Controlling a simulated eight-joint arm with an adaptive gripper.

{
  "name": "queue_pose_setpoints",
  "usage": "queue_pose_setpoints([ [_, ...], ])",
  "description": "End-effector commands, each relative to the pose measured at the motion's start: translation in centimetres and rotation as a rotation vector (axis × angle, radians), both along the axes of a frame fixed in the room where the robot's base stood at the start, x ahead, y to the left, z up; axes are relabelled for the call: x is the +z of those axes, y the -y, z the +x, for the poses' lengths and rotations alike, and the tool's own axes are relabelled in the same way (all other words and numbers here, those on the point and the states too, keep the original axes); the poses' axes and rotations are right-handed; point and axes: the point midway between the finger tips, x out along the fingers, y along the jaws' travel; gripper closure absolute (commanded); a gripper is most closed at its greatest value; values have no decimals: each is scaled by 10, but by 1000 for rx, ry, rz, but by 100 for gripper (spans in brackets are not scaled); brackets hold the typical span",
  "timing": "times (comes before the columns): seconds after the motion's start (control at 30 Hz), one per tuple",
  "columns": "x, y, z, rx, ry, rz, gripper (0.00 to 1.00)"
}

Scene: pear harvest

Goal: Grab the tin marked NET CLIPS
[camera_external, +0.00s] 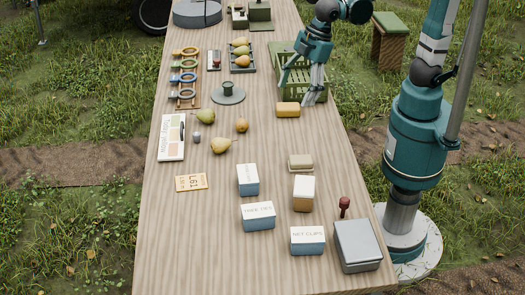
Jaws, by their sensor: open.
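The tin marked NET CLIPS (308,241) stands near the front of the wooden table, blue with a white lettered top. Just left of the grey metal box (357,245), it is apart from my gripper. My gripper (296,92) is open and empty at the far right of the table, pointing down in front of the green crate (284,62). A similar blue tin marked TREE TIES (258,216) stands to the left of and behind the NET CLIPS tin. Another blue and white tin (248,180) stands further back, its lettering too small to read.
A yellow block (288,109) lies below my gripper. A tan and white box (304,193), a beige block (300,162) and a dark red-handled stamp (344,206) stand around the tins. The front left is clear.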

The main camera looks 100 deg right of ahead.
Motion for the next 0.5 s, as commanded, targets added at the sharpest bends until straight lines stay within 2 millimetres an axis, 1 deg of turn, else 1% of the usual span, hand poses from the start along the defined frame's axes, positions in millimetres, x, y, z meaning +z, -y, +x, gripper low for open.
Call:
queue_pose_setpoints([
  [0.03, -1, -11, 5, 22, -6, -5, 29],
  [0.27, -10, -56, 24, 121, -40, -36, 29],
  [0.5, -25, -105, 38, 226, -74, -67, 29],
])
